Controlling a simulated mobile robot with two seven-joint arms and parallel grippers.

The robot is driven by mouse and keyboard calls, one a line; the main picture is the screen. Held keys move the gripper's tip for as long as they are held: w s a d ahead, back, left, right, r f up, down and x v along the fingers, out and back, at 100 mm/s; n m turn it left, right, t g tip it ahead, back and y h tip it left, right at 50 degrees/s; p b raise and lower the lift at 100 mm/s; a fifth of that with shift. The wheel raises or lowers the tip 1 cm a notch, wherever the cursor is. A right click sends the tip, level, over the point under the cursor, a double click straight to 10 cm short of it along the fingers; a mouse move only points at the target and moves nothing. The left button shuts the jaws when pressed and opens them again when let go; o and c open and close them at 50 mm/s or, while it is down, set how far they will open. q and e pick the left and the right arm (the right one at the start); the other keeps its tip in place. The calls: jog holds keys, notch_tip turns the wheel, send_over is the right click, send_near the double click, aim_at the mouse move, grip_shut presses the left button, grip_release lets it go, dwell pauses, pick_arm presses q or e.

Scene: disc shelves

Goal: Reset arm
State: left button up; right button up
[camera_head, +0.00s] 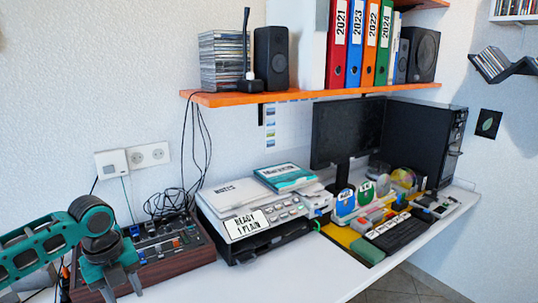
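My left arm comes in from the left in teal and dark grey. Its gripper (122,290) hangs with its fingers pointing down at the lower left, in front of the wooden-sided mixer (170,262). The two fingertips show apart with nothing visible between them, so it looks open and empty. My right gripper is not in view. No other object is named by the task.
A white desk (305,272) has clear room at its front middle. A printer (265,215) with papers and a book, a monitor (347,130), a keyboard (397,233) and a black computer tower (425,140) stand on it. An orange shelf (300,95) holds disc cases (224,62), speakers and binders.

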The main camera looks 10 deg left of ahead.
pick_arm(q)
jog(key=d+f+n+t+h, duration=0.1)
jog(key=d+f+n, duration=0.2)
jog(key=d+f, duration=0.1)
jog(key=s+d+f+n+t+h, duration=0.1)
jog(key=d+f+n+t, duration=0.1)
jog(key=d+f, duration=0.3)
jog(key=s+d+f+n+t+h, duration=0.1)
jog(key=d+f+n, duration=0.3)
jog(key=d, duration=0.4)
jog(key=shift+s+f+t+h, duration=0.1)
jog(key=shift+f+t+h, duration=0.2)
jog(key=shift+f, duration=0.15)
jog(key=s+f+n+t+y, duration=0.1)
jog(key=s+n+t, duration=0.1)
jog(key=s+n, duration=0.4)
jog(key=s+f+n+t, duration=0.2)
jog(key=s+n, duration=0.4)
jog(key=n, duration=0.3)
jog(key=shift+s+d+f+t+y, duration=0.15)
jog(key=shift+s+f+t+y, duration=0.2)
jog(key=shift+t, duration=0.35)
